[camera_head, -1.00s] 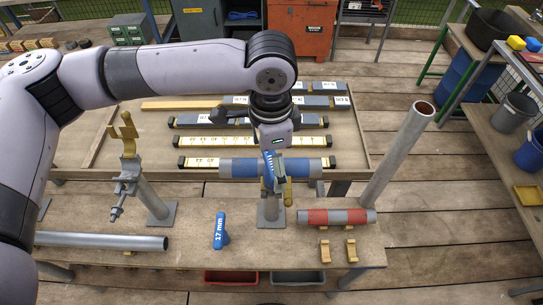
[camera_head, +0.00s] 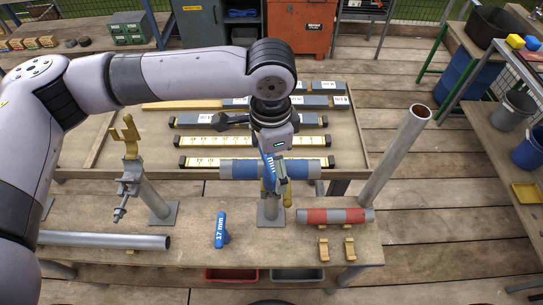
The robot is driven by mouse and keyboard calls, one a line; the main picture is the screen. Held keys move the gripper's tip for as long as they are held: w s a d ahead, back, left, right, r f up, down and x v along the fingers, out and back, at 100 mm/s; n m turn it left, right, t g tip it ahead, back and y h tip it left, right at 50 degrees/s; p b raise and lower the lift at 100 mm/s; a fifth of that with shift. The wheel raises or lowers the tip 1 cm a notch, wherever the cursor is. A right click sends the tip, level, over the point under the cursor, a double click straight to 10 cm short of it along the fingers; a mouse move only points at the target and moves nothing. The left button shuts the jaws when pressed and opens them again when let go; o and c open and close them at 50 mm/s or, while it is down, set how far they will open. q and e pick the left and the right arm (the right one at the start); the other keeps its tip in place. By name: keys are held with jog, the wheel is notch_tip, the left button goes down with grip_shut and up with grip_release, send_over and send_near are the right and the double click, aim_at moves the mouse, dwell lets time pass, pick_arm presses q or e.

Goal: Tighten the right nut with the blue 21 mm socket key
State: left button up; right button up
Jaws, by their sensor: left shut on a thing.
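My left gripper (camera_head: 273,152) is shut on the blue socket key (camera_head: 268,168), part of whose "mm" marking shows. The key hangs tilted in front of the blue-and-grey tube (camera_head: 235,169), at the yellow clamp (camera_head: 287,196) on top of the middle post. The right nut cannot be made out; the key and gripper cover that part of the clamp. I cannot tell whether the socket sits on it. Another blue key, marked 17 mm (camera_head: 221,229), stands on the front bench. My right gripper is not in view.
A left post carries an open yellow clamp (camera_head: 131,136) with a bolt. A red-and-grey tube (camera_head: 335,216), two small yellow blocks (camera_head: 336,247) and a long grey pipe (camera_head: 105,240) lie on the bench (camera_head: 190,262). A tall leaning pipe (camera_head: 400,150) stands at the right.

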pick_arm(q)
jog(key=shift+w+d+r+p, duration=0.1)
jog(key=shift+w+r+p, duration=0.1)
jog(key=shift+r, duration=0.3)
jog(key=shift+w+d+r+p, duration=0.1)
jog(key=shift+w+r+p, duration=0.1)
jog(key=shift+r, duration=0.3)
jog(key=shift+c, duration=0.6)
jog(key=shift+a+r, duration=0.1)
jog(key=shift+r, duration=0.15)
jog(key=c, duration=0.3)
jog(key=shift+r+p, duration=0.15)
jog(key=shift+p, duration=0.3)
jog(key=shift+s+r+p, duration=0.2)
jog(key=shift+r+p, duration=0.2)
jog(key=shift+p, duration=0.05)
jog(key=shift+s+a+r+p, duration=0.15)
jog(key=shift+s+r+p, duration=0.2)
jog(key=shift+s+p, duration=0.05)
jog(key=shift+r, duration=0.15)
jog(key=shift+w+r+p, duration=0.25)
jog(key=shift+r+p, duration=0.1)
jog(key=shift+p, duration=0.05)
jog(key=shift+s+r, duration=0.2)
jog(key=shift+r, duration=0.2)
